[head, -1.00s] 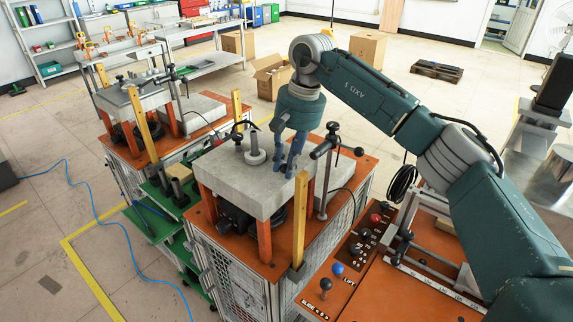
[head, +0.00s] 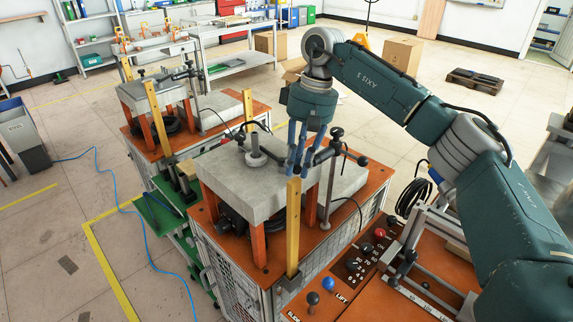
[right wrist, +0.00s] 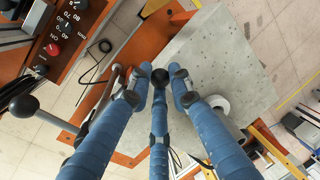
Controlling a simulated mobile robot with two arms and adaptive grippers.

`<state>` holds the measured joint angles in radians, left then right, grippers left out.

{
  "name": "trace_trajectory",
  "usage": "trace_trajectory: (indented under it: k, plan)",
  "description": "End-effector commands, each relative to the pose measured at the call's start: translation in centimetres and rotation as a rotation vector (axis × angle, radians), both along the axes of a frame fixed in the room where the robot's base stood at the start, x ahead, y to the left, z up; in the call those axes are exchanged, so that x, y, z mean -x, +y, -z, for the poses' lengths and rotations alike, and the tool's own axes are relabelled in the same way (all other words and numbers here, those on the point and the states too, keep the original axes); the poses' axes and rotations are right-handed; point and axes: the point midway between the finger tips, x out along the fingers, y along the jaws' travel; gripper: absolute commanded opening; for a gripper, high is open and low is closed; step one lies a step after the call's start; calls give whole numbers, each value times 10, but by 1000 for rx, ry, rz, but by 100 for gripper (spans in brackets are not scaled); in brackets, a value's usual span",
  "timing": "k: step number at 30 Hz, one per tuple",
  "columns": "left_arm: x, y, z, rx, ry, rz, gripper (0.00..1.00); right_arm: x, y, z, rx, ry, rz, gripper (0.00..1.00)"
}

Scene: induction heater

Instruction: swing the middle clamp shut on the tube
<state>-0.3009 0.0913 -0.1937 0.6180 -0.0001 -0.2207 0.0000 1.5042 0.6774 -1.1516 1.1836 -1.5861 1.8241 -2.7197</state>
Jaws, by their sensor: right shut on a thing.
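A clamp with a dark post and a side lever (head: 337,143) stands at the right edge of the front grey slab (head: 225,185). I take it for the middle clamp. My right gripper (head: 298,172) reaches down beside it with blue fingers and is closed. In the right wrist view the fingers (right wrist: 160,95) meet around a small black ball (right wrist: 160,77), which looks like a knob on the clamp; the fingers hide most of the grip. A pale round piece (head: 256,158) stands upright on the slab, left of the fingers. I cannot clearly make out the tube. My left gripper is not in view.
A yellow upright bar (head: 293,225) stands close in front of the fingers. The orange control panel (head: 355,262) with knobs and levers lies to the right. A second similar station (head: 150,95) stands behind on the left.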

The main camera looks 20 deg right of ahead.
Motion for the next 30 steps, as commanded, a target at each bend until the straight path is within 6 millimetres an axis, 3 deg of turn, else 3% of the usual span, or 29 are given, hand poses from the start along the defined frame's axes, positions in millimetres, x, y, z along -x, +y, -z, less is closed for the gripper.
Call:
trace_trajectory:
  k: [14, 15, 17, 26, 30]
  plan:
    - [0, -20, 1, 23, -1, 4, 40, 1, -1, -1, -6, -2, -9, 0]
    - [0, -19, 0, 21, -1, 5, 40, 1, -1, -1, -6, -2, -9, 27]
    - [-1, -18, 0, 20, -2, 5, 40, 1, -1, -1, -6, -2, -9, 38]
    - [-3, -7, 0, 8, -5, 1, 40, 1, -2, -2, -3, -1, -7, 38]
    - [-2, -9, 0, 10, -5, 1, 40, 0, -4, -14, -4, -3, -6, 38]
